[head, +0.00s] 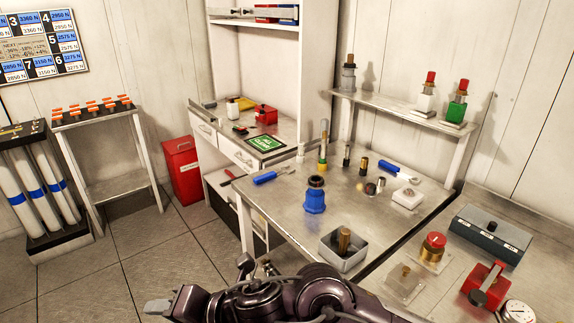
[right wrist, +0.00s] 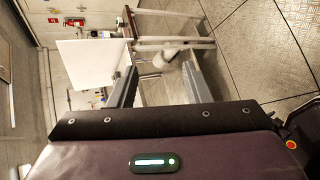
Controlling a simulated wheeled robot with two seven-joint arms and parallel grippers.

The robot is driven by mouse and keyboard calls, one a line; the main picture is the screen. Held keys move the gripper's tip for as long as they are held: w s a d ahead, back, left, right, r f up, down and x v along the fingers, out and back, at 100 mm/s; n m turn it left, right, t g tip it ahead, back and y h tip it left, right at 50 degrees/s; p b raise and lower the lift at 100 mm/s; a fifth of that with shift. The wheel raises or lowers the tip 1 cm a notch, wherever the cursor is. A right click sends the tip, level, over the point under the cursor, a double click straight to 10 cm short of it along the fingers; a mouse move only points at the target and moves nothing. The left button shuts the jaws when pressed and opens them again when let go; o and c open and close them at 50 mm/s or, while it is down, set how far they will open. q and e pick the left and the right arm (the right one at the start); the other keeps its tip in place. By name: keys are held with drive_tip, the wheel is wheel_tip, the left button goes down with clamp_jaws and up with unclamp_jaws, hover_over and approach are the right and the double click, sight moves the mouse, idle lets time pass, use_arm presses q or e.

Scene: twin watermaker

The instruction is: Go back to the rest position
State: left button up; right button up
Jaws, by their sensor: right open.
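One of my dark arms lies across the bottom of the head view, in front of the near edge of the metal workbench (head: 265,212). It reaches to the left, and its grey end is over the floor, low in the picture. In the right wrist view my right gripper (right wrist: 163,88) is open. Its two grey fingers are apart with nothing held between them, and the tiled floor and pale furniture legs show beyond. My left gripper does not show clearly in either view.
The workbench carries a blue housing (head: 315,197), a grey square tray (head: 345,247), blue-handled tools and small fittings. A right-hand counter holds a red valve (head: 485,285) and a gauge (head: 515,312). A red bin (head: 183,170) stands behind. The floor (head: 150,240) at left is free.

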drive_tip(key=w+d+f+m+t+h, duration=0.2)
drive_tip(key=w+d+m+t+h, duration=0.1)
drive_tip(key=d+m, duration=0.75)
drive_tip(key=w+d+f+m+t+h, duration=0.2)
drive_tip(key=w+d+m+t+h, duration=0.1)
drive_tip(key=d+m, duration=0.75)
drive_tip(key=s+d+f+m+g+h, duration=0.3)
drive_tip(key=s+d+f+m, duration=0.25)
drive_tip(key=d, duration=0.35)
drive_tip(key=s+d+f+m+g+h, duration=0.3)
drive_tip(key=s+d+f+m, duration=0.2)
drive_tip(key=s+d+m, duration=0.25)
wheel_tip(320, 180, down, 31)
drive_tip(key=s+g, duration=0.1)
drive_tip(key=s, duration=0.1)
drive_tip(key=s+d+f, duration=0.2)
drive_tip(key=s+f, duration=0.6)
drive_tip(key=s, duration=0.1)
drive_tip(key=s+d+f+g, duration=0.1)
drive_tip(key=s+d+f, duration=0.1)
drive_tip(key=s+f, duration=0.7)
drive_tip(key=shift+s+d+f+n, duration=0.25)
drive_tip(key=shift+s+n, duration=0.15)
drive_tip(key=shift+s, duration=0.25)
